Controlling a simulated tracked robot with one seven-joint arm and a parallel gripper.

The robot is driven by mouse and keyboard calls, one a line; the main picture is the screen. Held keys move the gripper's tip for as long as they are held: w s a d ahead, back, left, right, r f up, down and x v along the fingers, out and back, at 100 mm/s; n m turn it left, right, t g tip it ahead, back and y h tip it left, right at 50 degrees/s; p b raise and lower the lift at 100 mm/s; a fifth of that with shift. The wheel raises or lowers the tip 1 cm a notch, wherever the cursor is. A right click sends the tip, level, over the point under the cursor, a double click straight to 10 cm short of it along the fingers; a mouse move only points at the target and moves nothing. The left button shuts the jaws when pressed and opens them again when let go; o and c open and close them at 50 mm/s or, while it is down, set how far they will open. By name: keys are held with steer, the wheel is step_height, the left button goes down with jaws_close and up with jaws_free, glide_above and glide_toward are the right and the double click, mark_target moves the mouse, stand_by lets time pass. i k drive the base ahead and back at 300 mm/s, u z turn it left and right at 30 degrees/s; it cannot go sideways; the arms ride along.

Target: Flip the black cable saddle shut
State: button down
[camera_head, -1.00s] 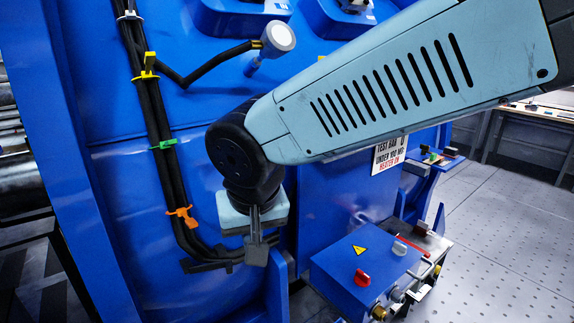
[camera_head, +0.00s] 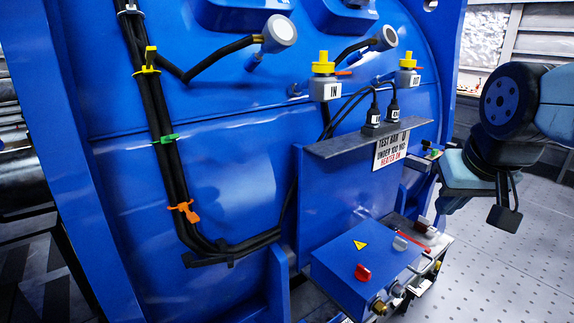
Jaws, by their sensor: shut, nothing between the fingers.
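The black cable saddle (camera_head: 222,247) sits low on the blue motor housing, where the bundle of black cables (camera_head: 172,175) bends to the right. It is black on black cable, so I cannot tell how its flap stands. My gripper (camera_head: 503,218) is at the far right, shut and empty, pointing down over the floor. It is well apart from the saddle, and nothing of my arm covers the saddle now.
White (camera_head: 128,12), yellow (camera_head: 147,68), green (camera_head: 166,139) and orange (camera_head: 183,208) saddles sit higher along the cables. A blue control box (camera_head: 365,270) with a red knob and a grey shelf (camera_head: 365,139) with black plugs lie between my gripper and the saddle.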

mark_target(230, 258)
steer(key=z, duration=0.45)
steer(key=k, duration=1.3)
steer(key=u, duration=0.7)
steer(key=i, duration=0.5)
steer(key=z, duration=0.05)
